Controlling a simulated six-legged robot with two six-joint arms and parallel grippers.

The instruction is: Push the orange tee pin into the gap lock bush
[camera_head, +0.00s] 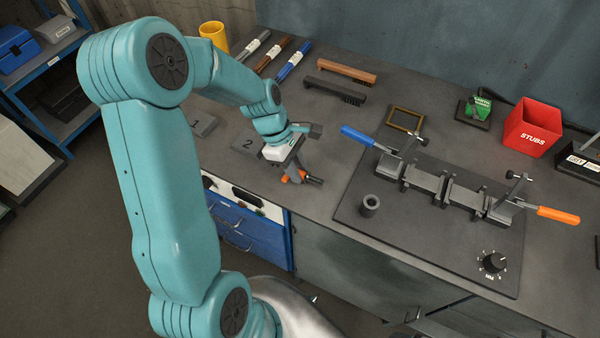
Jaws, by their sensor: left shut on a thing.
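The orange tee pin (290,179) is in my left gripper (294,172), near the front edge of the bench. My left gripper is shut on it; the fingers hide part of the pin. An orange part shows below the fingers, with a dark end pointing right. A short grey hollow bush (370,206) stands upright on the front left of the dark base plate (420,245), to the right of the pin and apart from it. I cannot tell for sure that this is the gap lock bush. My right gripper is not in view.
A clamp fixture (445,187) with a blue handle (357,135) and an orange handle (558,215) spans the plate. A dial (494,262) sits at its front right. Brushes (346,72), a small frame (405,118) and a red STUBS box (533,127) stand behind.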

